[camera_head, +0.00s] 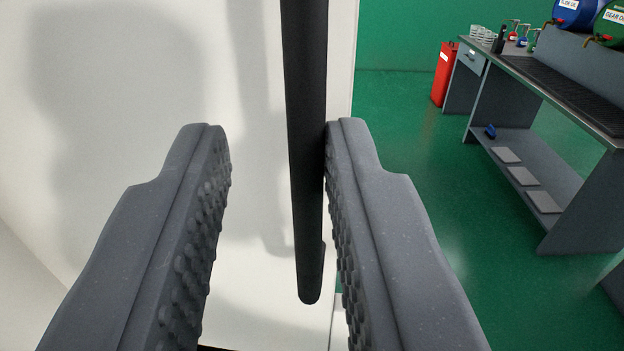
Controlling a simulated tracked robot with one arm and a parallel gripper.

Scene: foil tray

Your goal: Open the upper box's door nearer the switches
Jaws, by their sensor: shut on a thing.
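A long black bar handle (306,150) runs down in front of a white door panel (120,60) that fills the left and middle of the view. My gripper (277,170) has its two grey ridged fingers on either side of the handle's lower end. The handle lies against the right finger, and a gap shows between it and the left finger. The handle's rounded lower tip hangs between the fingers. The switches, the rest of the box and the handle's top are out of view.
The white panel's right edge (343,90) stands just right of the handle. Beyond it is open green floor (420,200). A grey workbench (545,110) with drums, bottles and a shelf is at the right. A red canister (445,75) stands beside it.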

